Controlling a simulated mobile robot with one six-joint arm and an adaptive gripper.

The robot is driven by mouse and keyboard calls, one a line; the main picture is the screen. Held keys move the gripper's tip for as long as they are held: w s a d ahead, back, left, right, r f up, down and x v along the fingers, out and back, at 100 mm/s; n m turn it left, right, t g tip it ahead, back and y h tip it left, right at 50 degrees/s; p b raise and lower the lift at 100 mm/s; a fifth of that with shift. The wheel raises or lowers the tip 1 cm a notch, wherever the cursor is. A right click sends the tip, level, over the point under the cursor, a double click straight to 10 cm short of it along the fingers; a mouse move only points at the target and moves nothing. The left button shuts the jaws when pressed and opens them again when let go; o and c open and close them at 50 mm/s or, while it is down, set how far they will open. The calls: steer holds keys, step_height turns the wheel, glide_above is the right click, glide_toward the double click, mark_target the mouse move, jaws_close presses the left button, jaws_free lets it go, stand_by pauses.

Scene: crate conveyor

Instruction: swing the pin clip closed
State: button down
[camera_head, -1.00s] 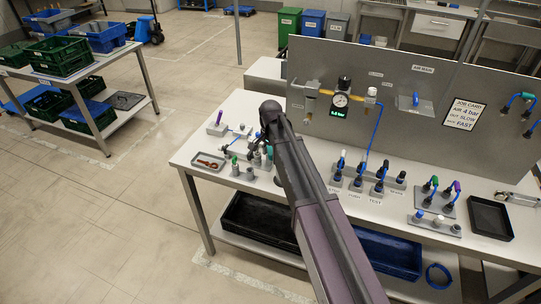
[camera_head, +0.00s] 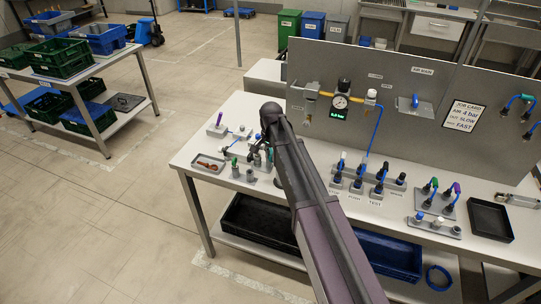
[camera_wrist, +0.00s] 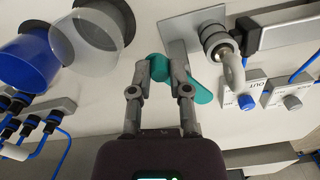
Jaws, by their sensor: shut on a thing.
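In the wrist view my gripper (camera_wrist: 160,68) has both fingertips close together on a teal clip (camera_wrist: 202,91). The fingers hide the clip's middle, and I cannot tell whether the clip touches the rod end. In the head view my arm largely hides the gripper and clip at the left part of the bench.
In the wrist view a blue cup (camera_wrist: 26,58) and a clear grey cup (camera_wrist: 88,42) stand at upper left. Blocks with blue tubes (camera_wrist: 290,97) lie to the right. Upright fittings (camera_head: 378,180) stand right of my arm.

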steer(key=n, duration=0.2)
steer(key=d+n, duration=0.1)
steer(key=n, duration=0.3)
steer(key=shift+w+d, duration=0.2)
steer(key=shift+w, duration=0.15)
steer(key=n, duration=0.4)
steer(key=w+d+n, duration=0.1)
steer(key=shift+w+n, duration=0.1)
steer(key=shift+n, duration=0.3)
steer(key=c, duration=0.6)
jaws_free()
steer(key=shift+a, duration=0.1)
